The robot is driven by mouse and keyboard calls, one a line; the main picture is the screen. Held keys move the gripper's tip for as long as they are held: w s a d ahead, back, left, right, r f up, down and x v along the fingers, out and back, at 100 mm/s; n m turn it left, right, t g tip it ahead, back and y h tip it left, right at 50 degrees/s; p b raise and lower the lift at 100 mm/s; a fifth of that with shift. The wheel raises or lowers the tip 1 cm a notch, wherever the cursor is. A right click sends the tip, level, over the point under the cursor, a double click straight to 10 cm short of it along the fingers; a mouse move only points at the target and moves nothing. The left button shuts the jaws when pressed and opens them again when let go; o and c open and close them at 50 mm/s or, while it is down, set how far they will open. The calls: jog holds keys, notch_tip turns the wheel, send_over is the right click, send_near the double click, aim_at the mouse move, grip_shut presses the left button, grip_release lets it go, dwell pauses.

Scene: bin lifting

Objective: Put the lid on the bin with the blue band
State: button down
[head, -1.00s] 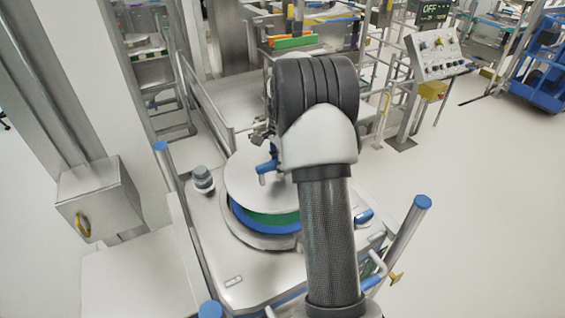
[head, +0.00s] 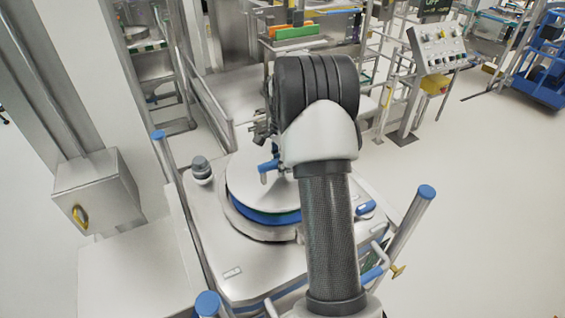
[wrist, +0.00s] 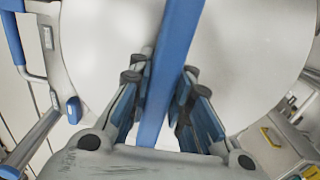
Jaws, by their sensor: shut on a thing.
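The round pale lid (head: 250,194) is over the bin with the blue band (head: 262,217) in the head view. It lies very close above the rim, and a thin green sliver shows under its right edge. I cannot tell whether it touches the rim all round. The lid's blue handle (wrist: 172,60) runs between my fingers in the wrist view, with the lid's pale top (wrist: 110,40) behind it. My gripper (wrist: 167,85) is shut on this handle. In the head view my arm hides the right part of the lid and bin.
The bin stands on a metal cart (head: 260,270) with blue-capped posts (head: 425,192). A small grey knob (head: 201,168) stands left of the bin. A grey box (head: 98,192) is at the left, and a control panel (head: 437,50) at the back right.

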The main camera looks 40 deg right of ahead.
aim_at(283, 178)
jog(key=shift+f+b, duration=2.2)
jog(key=shift+f, duration=1)
jog(key=shift+f, duration=0.2)
jog(key=c, duration=1.4)
grip_release()
jog(key=shift+f, duration=0.1)
jog(key=shift+s+a+f, duration=0.1)
jog(key=shift+s+f, duration=0.05)
jog(key=shift+r, duration=0.45)
notch_tip(283, 178, up, 11)
jog(key=shift+r, duration=0.2)
